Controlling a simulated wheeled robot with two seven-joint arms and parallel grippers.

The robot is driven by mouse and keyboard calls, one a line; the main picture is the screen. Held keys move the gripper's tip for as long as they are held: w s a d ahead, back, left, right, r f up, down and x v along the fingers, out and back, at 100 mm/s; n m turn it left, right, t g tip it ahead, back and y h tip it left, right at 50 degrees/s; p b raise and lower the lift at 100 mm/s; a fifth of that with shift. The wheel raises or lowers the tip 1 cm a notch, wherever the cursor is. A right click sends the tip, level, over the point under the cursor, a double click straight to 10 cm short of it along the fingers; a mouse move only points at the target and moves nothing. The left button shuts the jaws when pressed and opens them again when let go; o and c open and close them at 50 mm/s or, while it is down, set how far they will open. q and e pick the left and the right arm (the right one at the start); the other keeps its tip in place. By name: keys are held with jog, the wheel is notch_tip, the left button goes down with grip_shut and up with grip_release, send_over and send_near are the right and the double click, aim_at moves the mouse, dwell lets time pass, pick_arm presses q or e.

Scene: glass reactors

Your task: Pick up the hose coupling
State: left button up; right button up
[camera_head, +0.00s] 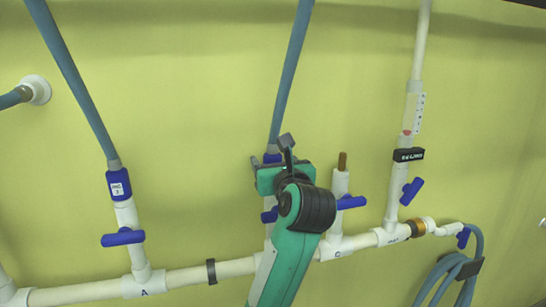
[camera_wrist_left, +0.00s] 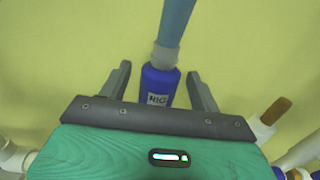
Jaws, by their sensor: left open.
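A blue hose coupling (camera_wrist_left: 158,88) with a white label sits at the lower end of a blue-grey hose, between the two fingers of my open left gripper (camera_wrist_left: 160,74) in the wrist view. Gaps show on both sides of it, and I see no clear contact. In the head view the same coupling (camera_head: 272,157) is mostly hidden behind my left gripper (camera_head: 272,150). Another blue coupling (camera_head: 118,184) with a white label joins the left hose to the branch marked A. My right gripper is not in view.
A white pipe (camera_head: 190,279) runs along the yellow-green wall, with blue valve handles (camera_head: 123,238) on its branches. A brown-tipped stub (camera_head: 342,163) stands right of my gripper. A coiled hose (camera_head: 436,281) hangs at lower right.

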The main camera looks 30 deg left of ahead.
pick_arm(q)
jog(key=shift+p+x, duration=0.45)
jog(key=shift+x, duration=0.6)
jog(key=shift+a, duration=0.25)
jog(key=shift+w, duration=0.1)
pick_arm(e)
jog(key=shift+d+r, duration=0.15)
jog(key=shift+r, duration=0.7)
pick_arm(q)
jog(key=shift+d, duration=0.1)
jog(key=c, duration=1.1)
jog(key=shift+c, duration=0.2)
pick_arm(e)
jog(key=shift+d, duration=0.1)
pick_arm(q)
jog(key=shift+r, duration=0.15)
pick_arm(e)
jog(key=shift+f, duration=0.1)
